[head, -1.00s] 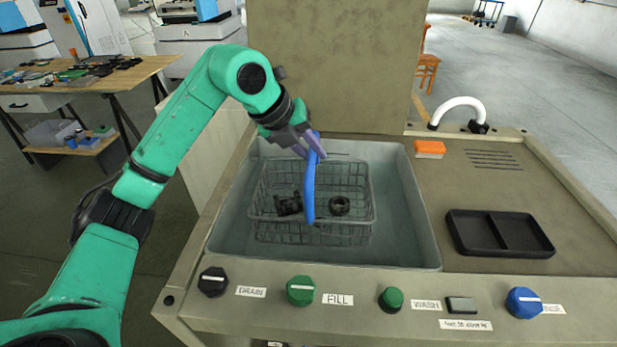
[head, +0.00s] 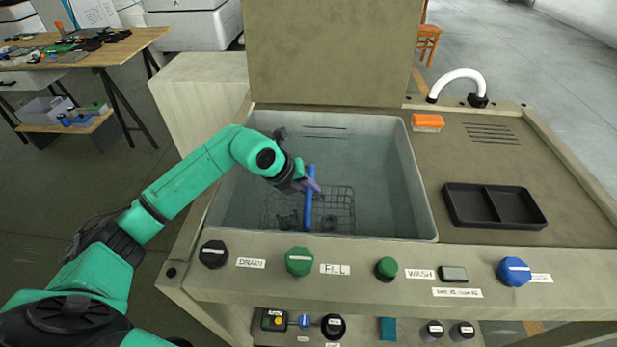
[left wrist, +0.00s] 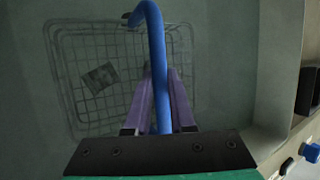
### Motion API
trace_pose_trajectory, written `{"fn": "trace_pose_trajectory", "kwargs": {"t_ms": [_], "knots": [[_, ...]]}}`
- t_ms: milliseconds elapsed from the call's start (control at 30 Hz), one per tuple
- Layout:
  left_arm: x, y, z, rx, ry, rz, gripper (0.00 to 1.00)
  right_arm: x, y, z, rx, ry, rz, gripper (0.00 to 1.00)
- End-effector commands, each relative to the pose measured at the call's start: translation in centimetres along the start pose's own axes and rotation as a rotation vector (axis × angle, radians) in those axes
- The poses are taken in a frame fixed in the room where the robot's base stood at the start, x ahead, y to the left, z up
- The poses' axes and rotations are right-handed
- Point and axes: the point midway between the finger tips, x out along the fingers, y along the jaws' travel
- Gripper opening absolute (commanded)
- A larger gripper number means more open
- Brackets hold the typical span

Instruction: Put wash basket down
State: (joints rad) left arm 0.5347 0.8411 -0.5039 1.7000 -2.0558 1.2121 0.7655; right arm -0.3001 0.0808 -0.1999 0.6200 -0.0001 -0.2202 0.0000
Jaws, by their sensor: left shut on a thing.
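The wire wash basket (head: 343,200) is down inside the grey wash tub (head: 395,200), near its front wall, which hides the lower part. Dark parts (head: 290,221) lie in it. It also shows in the left wrist view (left wrist: 100,65) with a dark part (left wrist: 101,78) inside. My left gripper (head: 307,186) is inside the tub, shut on the basket's blue handle (head: 308,205). The handle (left wrist: 152,40) runs between the purple fingers (left wrist: 160,100) in the left wrist view. I cannot tell whether the basket touches the tub floor. My right gripper is not in view.
A black divided tray (head: 493,207) and an orange brush-like block (head: 427,122) lie on the right deck beside a white hose (head: 458,78). Knobs, such as the green FILL knob (head: 299,261), line the front panel. The raised lid (head: 330,50) stands behind the tub.

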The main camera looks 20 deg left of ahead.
Motion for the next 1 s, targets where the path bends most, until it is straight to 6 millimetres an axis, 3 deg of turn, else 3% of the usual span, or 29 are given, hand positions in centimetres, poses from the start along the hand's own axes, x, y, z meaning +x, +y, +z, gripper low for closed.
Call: {"fn": "trace_pose_trajectory", "kwargs": {"t_ms": [67, 100, 167, 567, 667, 1000], "knots": [[-0.2, -0.2, 0.2, 0.000, -0.005, -0.007, 0.00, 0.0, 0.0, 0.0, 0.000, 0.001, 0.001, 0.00], [0.0, 0.0, 0.0, -0.001, 0.001, 0.000, 0.30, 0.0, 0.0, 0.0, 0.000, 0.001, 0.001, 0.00], [0.0, 0.0, 0.0, -0.001, 0.001, 0.000, 0.52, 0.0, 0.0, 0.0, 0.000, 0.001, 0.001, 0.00], [-0.6, 0.0, 0.1, 0.000, -0.002, 0.000, 0.52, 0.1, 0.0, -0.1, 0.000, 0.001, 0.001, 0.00], [-2.1, 0.1, 0.1, 0.002, -0.003, 0.001, 0.52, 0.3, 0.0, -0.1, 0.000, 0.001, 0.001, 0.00], [-10.3, 0.1, 0.1, 0.000, -0.003, 0.002, 0.52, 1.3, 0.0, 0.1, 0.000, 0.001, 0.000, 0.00]]}}
